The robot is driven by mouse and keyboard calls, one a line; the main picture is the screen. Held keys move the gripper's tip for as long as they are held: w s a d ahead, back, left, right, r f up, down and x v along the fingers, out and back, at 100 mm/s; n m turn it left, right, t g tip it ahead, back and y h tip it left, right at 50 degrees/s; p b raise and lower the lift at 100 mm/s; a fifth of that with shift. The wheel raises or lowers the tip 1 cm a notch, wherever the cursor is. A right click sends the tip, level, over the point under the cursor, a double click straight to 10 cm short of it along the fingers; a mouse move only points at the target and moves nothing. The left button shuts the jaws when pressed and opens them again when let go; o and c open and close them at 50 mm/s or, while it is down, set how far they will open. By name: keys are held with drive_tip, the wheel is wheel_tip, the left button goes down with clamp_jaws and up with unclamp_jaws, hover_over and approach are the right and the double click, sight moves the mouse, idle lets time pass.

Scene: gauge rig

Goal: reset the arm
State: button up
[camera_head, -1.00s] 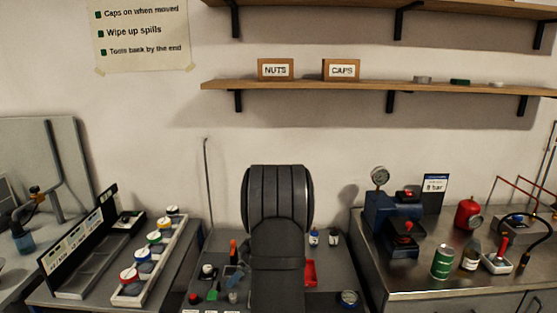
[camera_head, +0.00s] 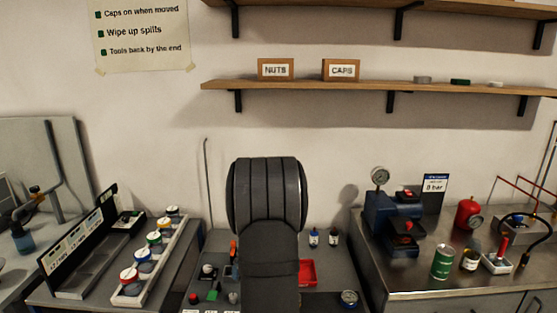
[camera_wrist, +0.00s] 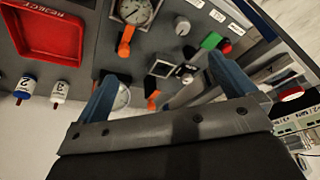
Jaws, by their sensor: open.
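My arm (camera_head: 268,200) stands upright over the middle bench in the head view and hides part of it; the gripper does not show there. In the wrist view my gripper (camera_wrist: 162,68) has two blue fingers spread wide apart. Nothing is held between them. Below and beyond the fingers lies the grey bench top with a round gauge (camera_wrist: 136,10), orange-handled parts, a green block (camera_wrist: 211,40) and a small square device (camera_wrist: 187,73). A second gauge is partly hidden behind the left finger.
A red reject tray (camera_wrist: 48,32) and two small bottles, marked 2 (camera_wrist: 25,88) and 3 (camera_wrist: 60,91), are at left in the wrist view. A rack of coloured-lid jars (camera_head: 128,288) stands left, a blue press (camera_head: 400,222) and a green can (camera_head: 442,262) right.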

drive_tip(key=w+r+m+t+h, duration=0.2)
drive_tip(key=w+r+m+t, duration=0.2)
drive_tip(key=r+m, duration=0.4)
drive_tip(key=shift+d+m+t+h, duration=0.3)
drive_tip(key=shift+t+h, duration=0.1)
drive_tip(key=shift+t, duration=0.3)
idle(0.3)
idle(1.1)
drive_tip(key=s+f+g, duration=0.1)
drive_tip(key=f+g, duration=0.1)
drive_tip(key=f, duration=0.2)
drive_tip(key=s+d+f+g, duration=0.1)
drive_tip(key=s+f+g, duration=0.1)
drive_tip(key=f, duration=0.3)
drive_tip(key=s+f+g, duration=0.1)
drive_tip(key=f+g, duration=0.3)
drive_tip(key=shift+s+d+f, duration=0.15)
drive_tip(key=shift+d+f, duration=0.05)
